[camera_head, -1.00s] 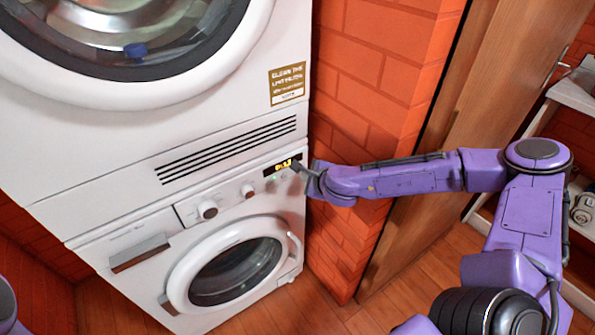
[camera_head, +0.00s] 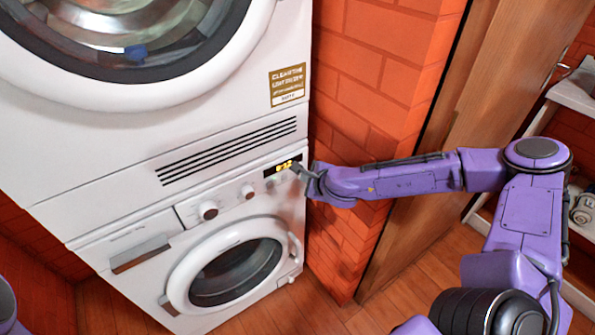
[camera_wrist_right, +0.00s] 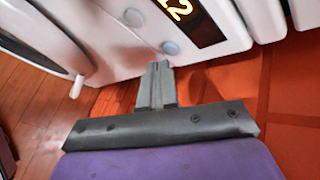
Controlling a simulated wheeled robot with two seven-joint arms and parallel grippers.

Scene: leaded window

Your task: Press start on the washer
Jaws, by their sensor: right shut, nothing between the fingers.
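The white washer (camera_head: 140,243) is the lower machine, with a round, closed glass door (camera_head: 236,272). Its panel has knobs (camera_head: 208,209) and a lit yellow display (camera_head: 283,167) at the right end. In the right wrist view the display (camera_wrist_right: 186,14) shows partly, with two round buttons beside it, one pale grey (camera_wrist_right: 133,17) and one bluish (camera_wrist_right: 170,47). My right gripper (camera_head: 296,169) is shut and empty at the panel's right end. In the right wrist view its tips (camera_wrist_right: 157,66) are close to the bluish button; I cannot tell whether they touch it. My left gripper is out of view.
A second white machine (camera_head: 75,150) with a large round door and a gold label (camera_head: 287,85) stands on top. An orange brick wall (camera_head: 365,80) is close on the right, then a wooden door (camera_head: 470,90) and a shelf (camera_head: 575,95). Wooden floor (camera_head: 270,315) lies in front.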

